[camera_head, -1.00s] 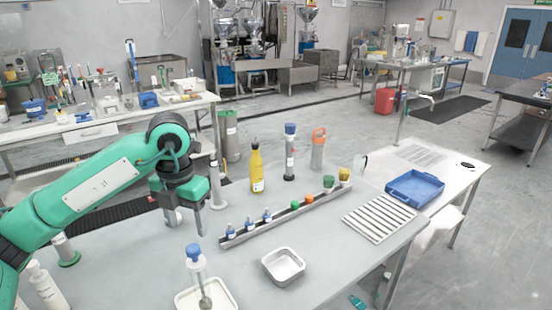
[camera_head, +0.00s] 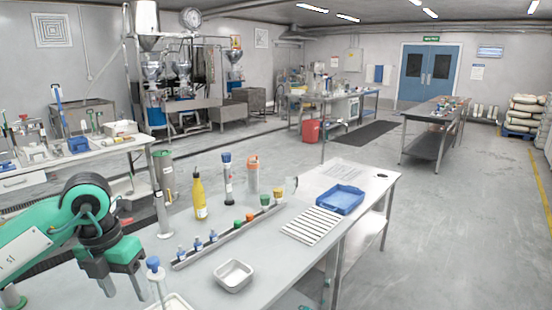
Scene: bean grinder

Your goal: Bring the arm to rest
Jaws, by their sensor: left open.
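My left arm comes in from the left, green and dark grey. Its left gripper (camera_head: 124,288) points down over the near left part of the grey table (camera_head: 215,290). The two fingers are apart, with nothing seen between them. A clear vessel with a blue cap (camera_head: 154,265) stands just right of the fingers, in a white tray (camera_head: 178,303) cut by the bottom edge. I cannot tell how far the fingers are from it. My right gripper is not in view.
Behind the gripper stand a grey cylinder (camera_head: 163,213), a yellow bottle (camera_head: 199,197) and a blue-capped tube (camera_head: 227,178). A rack (camera_head: 226,236) holds small capped bottles. A metal dish (camera_head: 233,275), white slatted rack (camera_head: 311,226) and blue tray (camera_head: 340,199) lie rightward. Open floor lies right.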

